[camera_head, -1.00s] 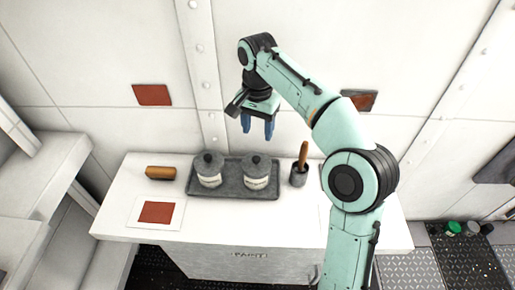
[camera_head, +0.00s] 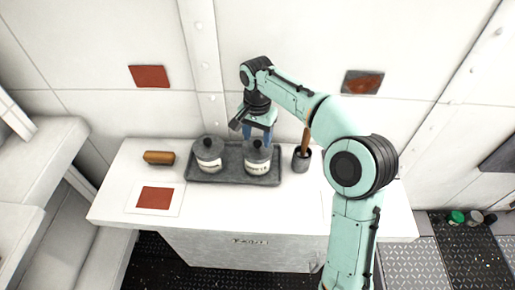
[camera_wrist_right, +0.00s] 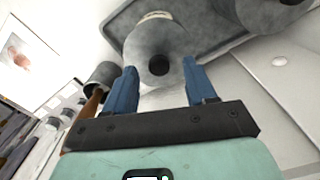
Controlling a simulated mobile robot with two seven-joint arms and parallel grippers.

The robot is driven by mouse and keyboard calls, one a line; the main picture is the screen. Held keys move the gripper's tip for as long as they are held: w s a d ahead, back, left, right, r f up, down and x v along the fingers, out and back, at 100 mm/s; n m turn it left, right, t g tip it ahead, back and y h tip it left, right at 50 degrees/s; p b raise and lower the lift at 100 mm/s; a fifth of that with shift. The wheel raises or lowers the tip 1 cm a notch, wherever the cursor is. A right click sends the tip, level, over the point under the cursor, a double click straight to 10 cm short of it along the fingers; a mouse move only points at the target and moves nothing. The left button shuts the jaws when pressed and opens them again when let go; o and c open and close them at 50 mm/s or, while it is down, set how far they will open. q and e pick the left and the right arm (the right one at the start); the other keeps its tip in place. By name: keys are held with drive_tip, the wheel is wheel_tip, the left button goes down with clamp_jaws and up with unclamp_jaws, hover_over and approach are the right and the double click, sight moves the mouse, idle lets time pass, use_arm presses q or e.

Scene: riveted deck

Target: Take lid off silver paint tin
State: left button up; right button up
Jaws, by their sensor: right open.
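Two grey tins with labels and dark-knobbed lids stand side by side: a left tin (camera_head: 209,165) and a right tin (camera_head: 257,168). Both lids are on. The labels are too small to read, so I cannot tell by them which is silver. My right gripper (camera_head: 260,137) is open, its blue fingers pointing down just above and behind the right tin's lid. In the right wrist view the open fingers (camera_wrist_right: 160,72) lie either side of the dark lid knob (camera_wrist_right: 160,65); I cannot tell whether they touch. My left gripper is not in view.
The tins stand on a dark grey tray (camera_head: 231,180) on a white counter (camera_head: 215,208). A cup (camera_head: 301,160) with a wooden-handled tool stands close right of the tray. A brown roller (camera_head: 159,157) and a red swatch card (camera_head: 155,198) lie to the left. The counter front is clear.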

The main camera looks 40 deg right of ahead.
drive_tip(key=shift+f, duration=0.85)
clamp_jaws()
drive_tip(key=shift+r, duration=0.15)
